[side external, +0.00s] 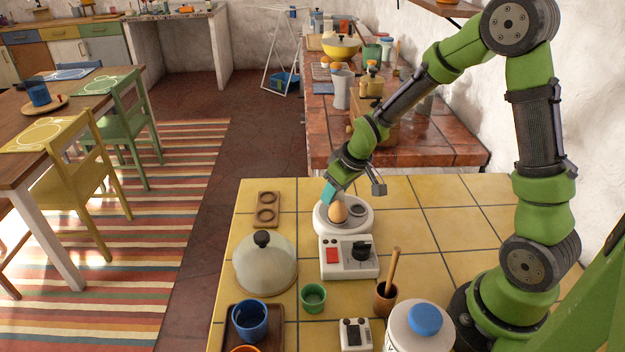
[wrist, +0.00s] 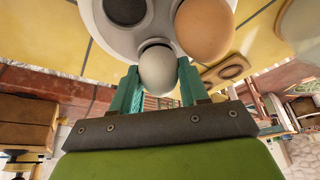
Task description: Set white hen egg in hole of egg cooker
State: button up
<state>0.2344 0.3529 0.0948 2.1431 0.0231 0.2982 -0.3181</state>
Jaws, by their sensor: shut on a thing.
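The white egg cooker (side external: 348,258) stands on the yellow tiled counter, its round plate on top. The plate (wrist: 103,38) fills the top of the wrist view. A brown egg (side external: 338,213) sits on the plate; it also shows in the wrist view (wrist: 204,28). A dark empty hole (wrist: 125,9) lies beside it. My gripper (wrist: 158,84) is shut on the white hen egg (wrist: 157,70), one teal finger on each side. The white egg overlaps another hole in the wrist view; whether it touches the plate is unclear. In the side view my gripper (side external: 329,192) is at the plate's back left and the white egg is hidden.
A glass dome (side external: 265,266) with a dark knob stands left of the cooker. A wooden two-hole holder (side external: 267,209) lies behind it. A green cup (side external: 313,298), a wooden cup with a handle (side external: 386,298) and a blue-lidded jar (side external: 420,330) stand in front. Tiles right of the cooker are clear.

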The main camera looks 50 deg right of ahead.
jog(key=o, duration=0.9)
jog(key=shift+r, duration=0.1)
jog(key=shift+r, duration=3.4)
jog(key=s+a+r+m+t+y, duration=0.1)
jog(key=s+a+r, duration=0.3)
jog(key=s, duration=0.5)
jog(key=s+a+r+m+t+y, duration=0.1)
jog(key=s+a+r+m, duration=0.2)
jog(key=s+r, duration=0.5)
jog(key=shift+s+a+r+t, duration=0.15)
jog(key=shift+s+a+t, duration=0.15)
jog(key=shift+s+a, duration=0.3)
